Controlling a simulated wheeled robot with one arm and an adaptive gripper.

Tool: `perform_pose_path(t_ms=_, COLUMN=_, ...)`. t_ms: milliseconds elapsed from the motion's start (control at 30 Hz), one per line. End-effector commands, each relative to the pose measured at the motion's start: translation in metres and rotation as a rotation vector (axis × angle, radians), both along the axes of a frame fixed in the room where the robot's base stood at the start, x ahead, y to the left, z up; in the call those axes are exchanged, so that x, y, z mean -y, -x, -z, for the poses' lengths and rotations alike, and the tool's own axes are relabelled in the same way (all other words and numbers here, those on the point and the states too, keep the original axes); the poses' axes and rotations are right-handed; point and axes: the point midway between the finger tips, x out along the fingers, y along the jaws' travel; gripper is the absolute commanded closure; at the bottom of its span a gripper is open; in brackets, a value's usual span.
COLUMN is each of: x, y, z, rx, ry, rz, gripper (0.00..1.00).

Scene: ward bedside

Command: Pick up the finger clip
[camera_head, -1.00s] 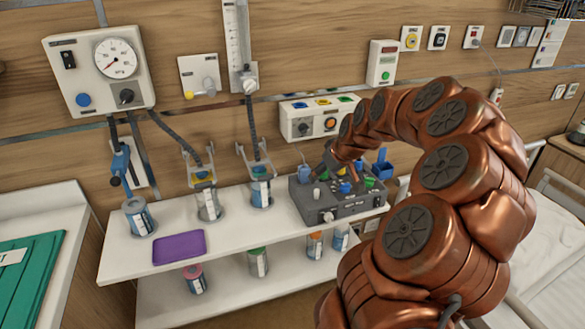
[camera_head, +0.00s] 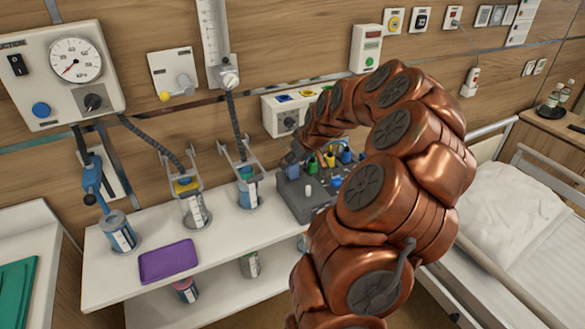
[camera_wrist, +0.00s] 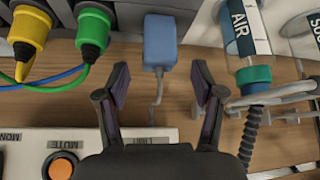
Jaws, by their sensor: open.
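The finger clip (camera_wrist: 160,42) is a small blue block on a thin grey cord, at top centre in the wrist view. My gripper (camera_wrist: 160,78) is open, with one dark finger on each side of the cord. The clip's body lies just beyond the fingertips, in line with the gap, and neither finger appears to touch it.
A blue-labelled AIR bottle (camera_wrist: 243,35) stands close right of the clip in the wrist view. Yellow (camera_wrist: 28,35) and green (camera_wrist: 93,35) plugs with cables are at left. A white wall console (camera_wrist: 85,150) is below. A purple tray (camera_head: 168,261) lies on the white shelf (camera_head: 215,245).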

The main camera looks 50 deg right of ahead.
Motion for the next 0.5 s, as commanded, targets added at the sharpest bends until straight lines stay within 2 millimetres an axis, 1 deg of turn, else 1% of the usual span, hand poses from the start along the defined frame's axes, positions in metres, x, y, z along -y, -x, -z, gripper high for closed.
perform_pose_path(t_ms=500, x=0.004, y=-0.020, z=0.040, rx=-0.004, ry=-0.004, rz=0.002, gripper=0.32)
